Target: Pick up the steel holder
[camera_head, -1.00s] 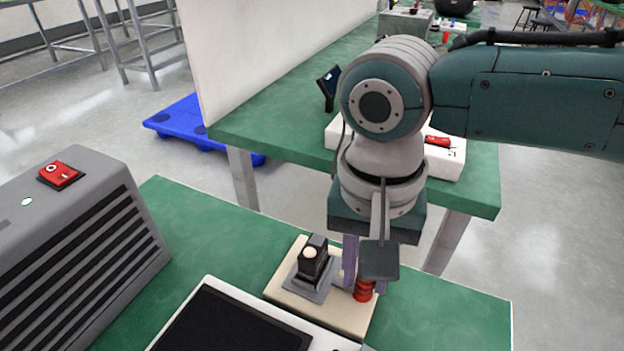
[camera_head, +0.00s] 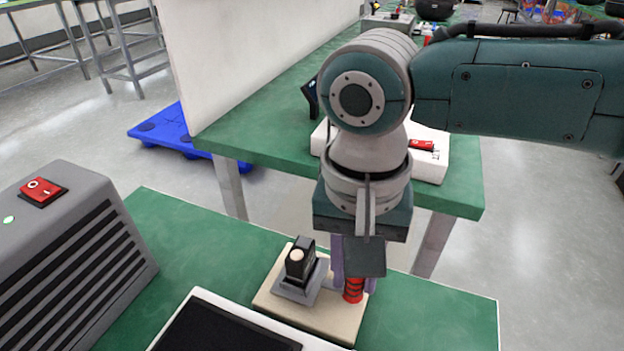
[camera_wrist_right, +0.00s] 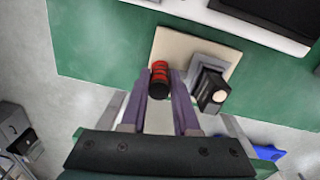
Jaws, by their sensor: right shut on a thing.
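My right gripper (camera_head: 354,284) points down at the right part of a cream board on the near green bench. Its purple fingers are shut on a red ribbed cylinder (camera_head: 353,292), one on each side. The cylinder's dark end also shows between the fingers in the right wrist view (camera_wrist_right: 160,74). It is too small to tell whether the cylinder is the steel holder or whether it touches the board. A black block with a pale round knob (camera_head: 301,258) stands on a grey base (camera_head: 292,291) beside it. My left gripper is not in view.
A white-framed dark panel (camera_head: 205,330) lies in front. A grey vented box (camera_head: 75,260) with a red switch stands left. A second green bench with a white tray (camera_head: 432,164) is behind, across a gap.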

